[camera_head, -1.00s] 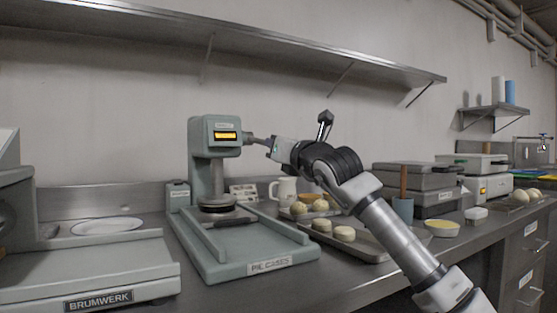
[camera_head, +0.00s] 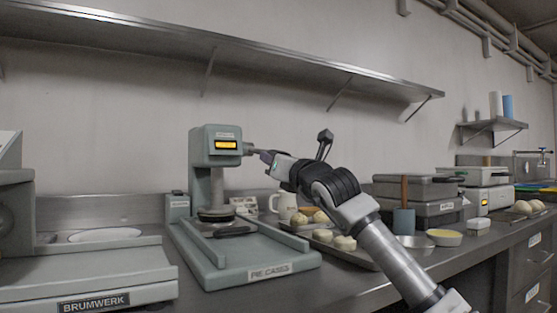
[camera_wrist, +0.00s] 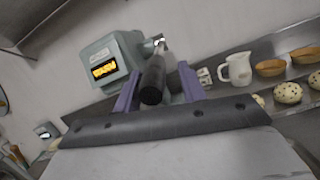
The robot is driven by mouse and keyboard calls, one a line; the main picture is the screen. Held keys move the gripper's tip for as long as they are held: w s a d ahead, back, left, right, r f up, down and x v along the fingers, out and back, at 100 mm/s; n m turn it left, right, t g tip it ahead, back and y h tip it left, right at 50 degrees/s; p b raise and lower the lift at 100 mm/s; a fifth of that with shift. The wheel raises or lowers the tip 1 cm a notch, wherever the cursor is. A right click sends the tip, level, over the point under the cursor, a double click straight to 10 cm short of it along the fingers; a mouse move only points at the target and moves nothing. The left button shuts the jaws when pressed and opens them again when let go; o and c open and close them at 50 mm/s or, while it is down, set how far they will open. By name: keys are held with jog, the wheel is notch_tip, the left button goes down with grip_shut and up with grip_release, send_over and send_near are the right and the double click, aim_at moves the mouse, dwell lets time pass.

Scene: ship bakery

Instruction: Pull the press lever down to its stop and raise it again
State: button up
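The pale green press (camera_head: 216,150) stands on the counter, with a lit yellow display on its head. Its lever (camera_head: 254,151) sticks out from the right side of the head, roughly level. In the wrist view the lever's black grip (camera_wrist: 153,80) points towards me between the two purple fingers of my gripper (camera_wrist: 158,88). A gap shows on both sides of the grip, so the fingers are open around it and not closed on it. In the head view my gripper (camera_head: 266,156) is at the lever's outer end. The round press plate (camera_head: 216,215) is above the bed.
A tray (camera_head: 352,256) with dough pieces lies right of the press, under my arm. A white jug (camera_head: 285,205) stands behind it. The Brumwerk machine (camera_head: 85,275) is at the left. A wall shelf (camera_head: 240,48) runs above the press.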

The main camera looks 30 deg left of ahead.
jog(key=shift+d+r, duration=0.15)
jog(key=shift+s+d, duration=0.15)
jog(key=shift+d, duration=0.05)
jog(key=v, duration=1.3)
jog(key=shift+s+d, duration=0.1)
